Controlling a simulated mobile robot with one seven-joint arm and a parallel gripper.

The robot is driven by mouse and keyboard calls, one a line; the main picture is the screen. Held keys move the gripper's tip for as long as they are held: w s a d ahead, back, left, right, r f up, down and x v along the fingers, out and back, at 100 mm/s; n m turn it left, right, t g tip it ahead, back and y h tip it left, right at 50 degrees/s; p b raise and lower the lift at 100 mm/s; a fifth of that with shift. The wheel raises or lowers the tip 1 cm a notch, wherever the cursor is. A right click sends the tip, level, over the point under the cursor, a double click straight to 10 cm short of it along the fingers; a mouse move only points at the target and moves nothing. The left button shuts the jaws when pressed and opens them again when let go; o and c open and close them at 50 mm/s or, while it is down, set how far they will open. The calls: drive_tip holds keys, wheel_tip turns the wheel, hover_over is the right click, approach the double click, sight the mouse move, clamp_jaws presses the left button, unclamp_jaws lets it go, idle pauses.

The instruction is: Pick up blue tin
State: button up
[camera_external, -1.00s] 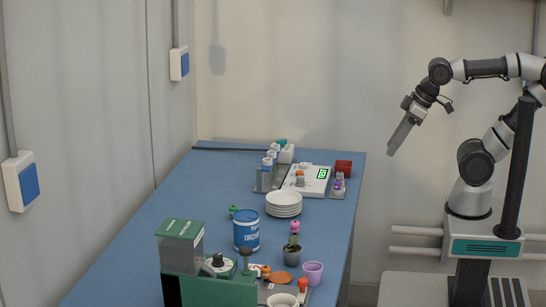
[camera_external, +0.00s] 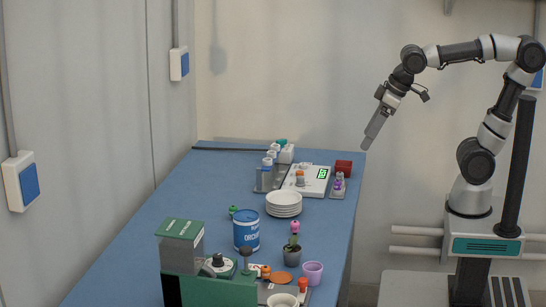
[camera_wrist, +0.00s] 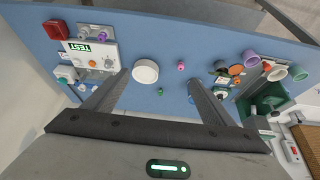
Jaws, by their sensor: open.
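In the wrist view I cannot make the tin out clearly; the right finger covers that part of the table. My gripper (camera_external: 369,147) is in the air off the table's right edge, well right of the tin and apart from it. In the wrist view my gripper (camera_wrist: 158,78) has its fingers wide apart with nothing between them held.
White plates (camera_external: 284,203) are stacked behind the tin. A small potted cactus (camera_external: 292,254) and a purple cup (camera_external: 313,273) stand to its right. The green box (camera_external: 182,243) is in front. A white scale (camera_external: 308,180) stands farther back. Bare table lies along the left.

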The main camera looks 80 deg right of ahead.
drive_tip(key=w+a, duration=0.4)
drive_tip(key=w, duration=0.3)
drive_tip(key=w+a, duration=0.4)
drive_tip(key=w, duration=0.3)
drive_tip(key=p, duration=0.1)
approach(253, 216)
drive_tip(key=shift+m+g, duration=0.4)
drive_tip(key=x, duration=0.6)
drive_tip(key=b+x, duration=0.1)
drive_tip(key=x, duration=0.2)
drive_tip(key=shift+w+a+r, duration=0.15)
drive_tip(key=shift+w, duration=0.15)
drive_tip(key=shift+d+b+x, duration=0.2)
drive_tip(key=shift+b+x, duration=0.15)
drive_tip(key=shift+x, duration=2.8)
drive_tip(key=shift+w, duration=0.1)
drive_tip(key=shift+r, duration=0.1)
